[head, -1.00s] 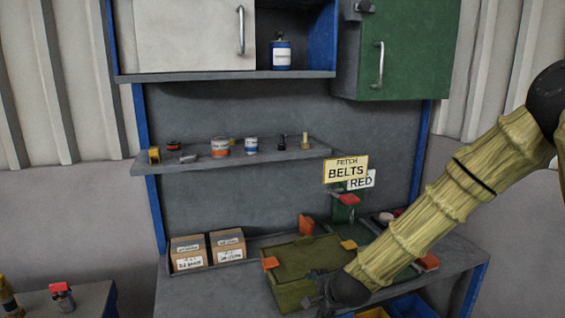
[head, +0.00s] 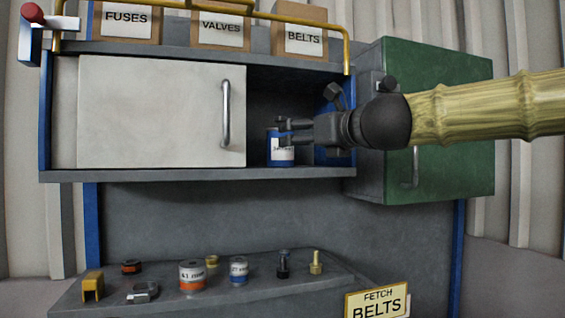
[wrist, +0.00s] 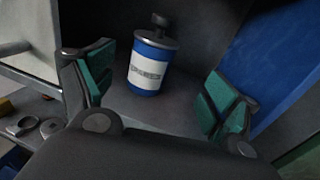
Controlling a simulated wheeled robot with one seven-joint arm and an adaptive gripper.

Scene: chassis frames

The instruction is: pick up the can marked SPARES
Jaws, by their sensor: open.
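The can marked SPARES (wrist: 147,75) is a blue cylinder with a white label band and a dark knobbed top. It stands upright on the cabinet shelf. In the head view the can (head: 281,158) is in the open compartment right of the white door, partly covered by my gripper (head: 285,132). In the wrist view my gripper (wrist: 157,90) is open, its teal pads on either side of the can's line. The can appears ahead of the pads with visible room on both sides. I cannot tell whether it is between the fingertips.
The white door (head: 150,112) borders the compartment on the left, the blue side wall (wrist: 265,75) on the right. The green cabinet (head: 450,125) stands right, under my arm. Labelled boxes (head: 228,28) sit above. A lower shelf (head: 215,308) holds several small parts and cans.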

